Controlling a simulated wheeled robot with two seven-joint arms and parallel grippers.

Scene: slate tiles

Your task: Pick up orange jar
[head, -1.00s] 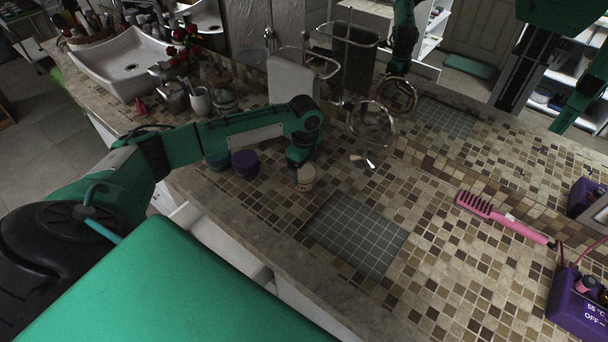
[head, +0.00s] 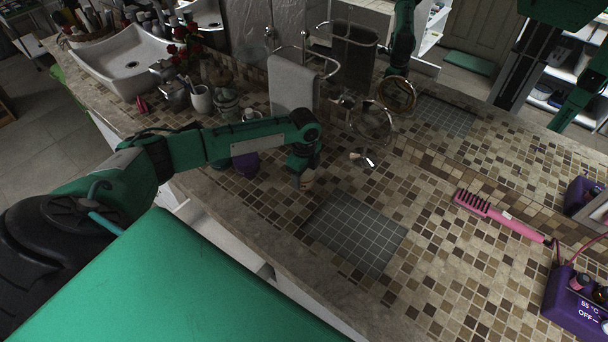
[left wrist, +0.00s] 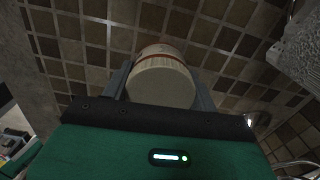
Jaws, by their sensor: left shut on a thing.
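The orange jar (head: 308,181) looks cream with a thin orange-brown band, which shows in the left wrist view (left wrist: 163,75). It is on or just above the tiled counter, left of the grey grid mat; I cannot tell whether it touches the counter. My left gripper (head: 303,179) comes down over it, and its fingers stand on both sides of the jar in the left wrist view (left wrist: 161,88). The gripper is shut on the jar. The arm hides part of the jar in the head view. My right gripper is not clearly in view.
A purple jar (head: 245,164) stands behind my left forearm, partly hidden. The grey grid mat (head: 355,233) lies bare to the right. A pink brush (head: 500,218) and a purple heater box (head: 577,303) are farther right. A round mirror (head: 372,122) stands at the back.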

